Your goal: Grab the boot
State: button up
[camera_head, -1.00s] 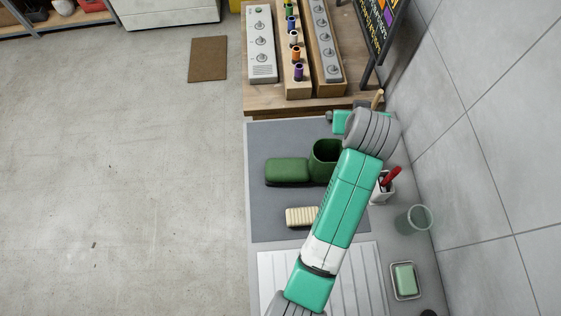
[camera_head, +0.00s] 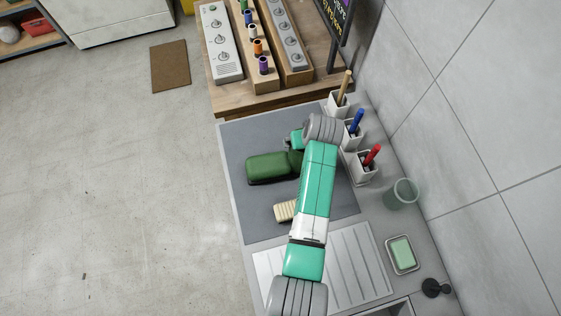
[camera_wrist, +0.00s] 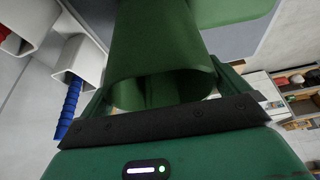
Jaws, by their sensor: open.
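The green boot (camera_head: 268,167) stands on the grey mat (camera_head: 240,215), its foot pointing left and its shaft mostly hidden behind my arm in the head view. In the wrist view, the boot's open shaft (camera_wrist: 165,50) fills the middle of the picture, with its rim close to my gripper's dark bar. My gripper (camera_wrist: 163,88) is open, with a finger on either side of the shaft. I cannot tell whether the fingers touch it. In the head view my wrist is just above the shaft, and the fingertips cannot be made out.
A cream brush-like block (camera_head: 285,211) lies below the boot, partly behind my arm. White holders with a red (camera_head: 372,154) and a blue (camera_head: 356,121) handle stand close on the right. A glass (camera_head: 402,193) and soap dish (camera_head: 402,254) are farther right, by the tiled wall.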

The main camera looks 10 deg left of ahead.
jog(key=shift+f, duration=0.2)
jog(key=shift+c, duration=0.4)
jog(key=c, duration=1.2)
